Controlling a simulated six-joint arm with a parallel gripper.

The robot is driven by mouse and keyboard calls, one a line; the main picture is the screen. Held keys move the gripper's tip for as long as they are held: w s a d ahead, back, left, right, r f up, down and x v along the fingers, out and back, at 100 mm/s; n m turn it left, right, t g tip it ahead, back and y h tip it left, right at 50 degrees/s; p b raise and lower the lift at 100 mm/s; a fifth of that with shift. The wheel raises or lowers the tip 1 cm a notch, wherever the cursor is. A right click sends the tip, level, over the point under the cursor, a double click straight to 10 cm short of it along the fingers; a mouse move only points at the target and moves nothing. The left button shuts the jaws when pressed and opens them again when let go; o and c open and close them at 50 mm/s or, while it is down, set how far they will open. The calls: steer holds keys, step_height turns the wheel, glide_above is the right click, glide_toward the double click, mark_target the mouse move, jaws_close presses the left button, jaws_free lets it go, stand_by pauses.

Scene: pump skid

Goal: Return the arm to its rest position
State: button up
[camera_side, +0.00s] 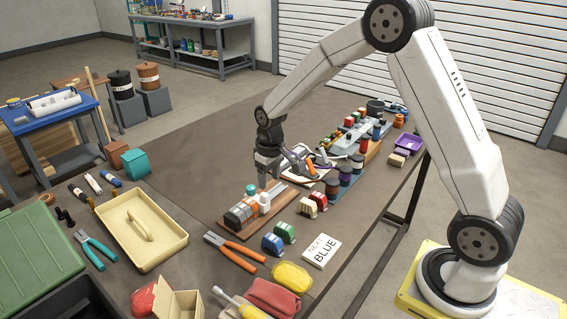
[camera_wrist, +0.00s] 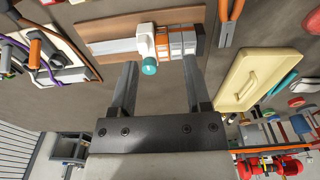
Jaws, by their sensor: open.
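My white arm reaches over the brown workbench (camera_side: 185,150), with my gripper (camera_side: 268,178) pointing down above the pump unit. In the wrist view my gripper (camera_wrist: 160,75) shows two fingers spread well apart, with nothing held between them. The pump unit (camera_side: 240,214) has orange and grey bands, a white block and a teal cap (camera_side: 251,190), and lies on a wooden board (camera_side: 285,196). The pump unit also shows beyond the fingers in the wrist view (camera_wrist: 178,42). From the side I cannot tell the exact gap between fingertips and pump.
A cream tray (camera_side: 171,246), orange-handled pliers (camera_side: 236,250) and a white "NEXT BLUE" card (camera_side: 321,249) lie near the pump. Coloured connectors (camera_side: 278,238) and a rack of parts (camera_side: 352,165) stand close to my arm. The air above the bench's left part is clear.

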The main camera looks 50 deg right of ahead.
steer(key=s+a+r+t, duration=0.1)
steer(key=s+a, duration=0.1)
steer(key=s, duration=0.7)
steer(key=s+a+r, duration=0.1)
steer(key=s+a, duration=0.2)
steer(key=s, duration=0.6)
steer(key=shift+s+a+r+t, duration=0.2)
steer(key=shift+s+a+t, duration=0.05)
steer(key=shift+a+t, duration=0.15)
steer(key=shift+w, duration=0.15)
steer(key=shift+c, duration=0.3)
